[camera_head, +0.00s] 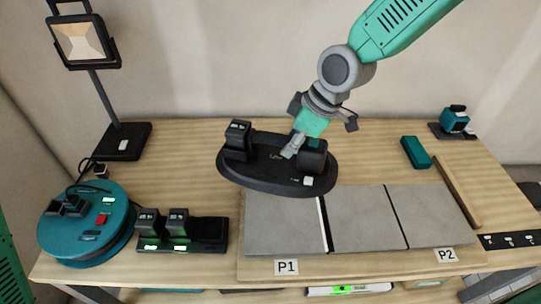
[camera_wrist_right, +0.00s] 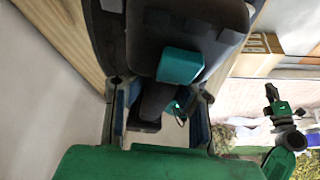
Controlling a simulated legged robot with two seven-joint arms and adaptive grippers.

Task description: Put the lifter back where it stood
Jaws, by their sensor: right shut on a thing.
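The lifter (camera_head: 270,180) is a dark oval plate with two upright black blocks, the right one partly teal. In the head view it is at the middle of the bench, behind the tiles. My right gripper (camera_head: 298,147) comes down between its blocks and is shut on it. In the right wrist view my right gripper (camera_wrist_right: 160,98) holds a dark part beneath a teal block, against the lifter's large black body (camera_wrist_right: 185,22). The lifter's front rim overlaps the tiles' back edge in the picture. I cannot tell whether it touches the bench. My left gripper is not in view.
Grey tiles (camera_head: 365,222) lie in front, marked P1 (camera_head: 287,267) and P2 (camera_head: 446,255). A teal reel (camera_head: 70,236) and a charger with two batteries (camera_head: 208,231) are at left. A lamp (camera_head: 122,142) stands behind them. A teal block (camera_head: 416,152) lies at right.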

